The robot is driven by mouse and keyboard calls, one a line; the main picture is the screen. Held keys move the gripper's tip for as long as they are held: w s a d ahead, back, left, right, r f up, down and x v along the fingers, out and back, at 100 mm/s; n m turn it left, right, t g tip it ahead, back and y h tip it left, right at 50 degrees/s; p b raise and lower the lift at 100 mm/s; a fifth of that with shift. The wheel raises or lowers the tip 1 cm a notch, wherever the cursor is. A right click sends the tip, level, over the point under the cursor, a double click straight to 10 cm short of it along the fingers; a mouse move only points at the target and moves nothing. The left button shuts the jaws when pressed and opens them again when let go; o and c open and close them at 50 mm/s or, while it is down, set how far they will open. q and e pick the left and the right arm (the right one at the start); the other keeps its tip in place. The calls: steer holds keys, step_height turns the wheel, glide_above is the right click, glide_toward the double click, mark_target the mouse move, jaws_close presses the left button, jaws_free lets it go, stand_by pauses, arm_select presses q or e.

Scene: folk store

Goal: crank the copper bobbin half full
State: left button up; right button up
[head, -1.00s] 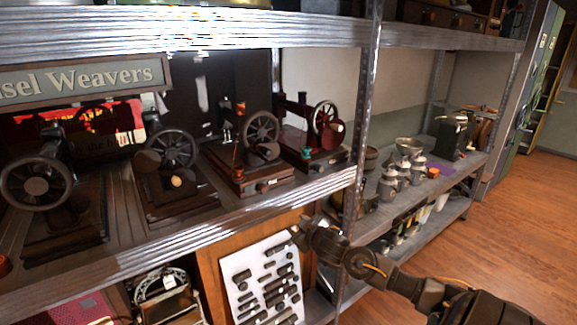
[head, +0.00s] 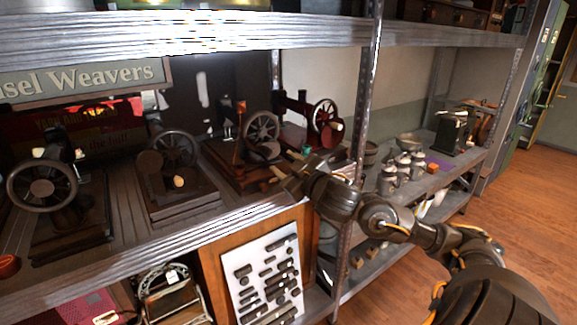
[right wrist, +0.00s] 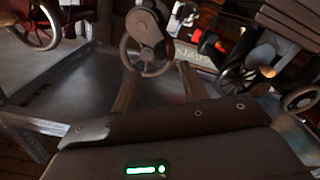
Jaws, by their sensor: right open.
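The dark winder (head: 235,178) with a spoked wheel (head: 262,127) and crank stands on the shelf, third from the left. A small orange-copper piece (head: 241,106) sits atop its thin upright post; I cannot tell whether this is the copper bobbin or how full it is. My right gripper (head: 270,178) is open in front of this winder, hiding part of its base and crank. In the right wrist view, the two fingers (right wrist: 158,90) point at a wheel and crank (right wrist: 147,52), with nothing visibly held between them. My left gripper is not in view.
Two similar winders (head: 42,195) (head: 178,165) stand to the left, and a dark red machine (head: 312,122) stands close on the right. A metal shelf post (head: 365,85) rises beside my right arm. The upper shelf edge (head: 200,33) hangs above.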

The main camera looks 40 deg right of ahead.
mark_target(270, 154)
steer(key=w, duration=0.6)
steer(key=w+d, duration=0.1)
steer(key=w, duration=0.1)
steer(key=shift+w, duration=0.4)
steer(key=c, duration=0.8)
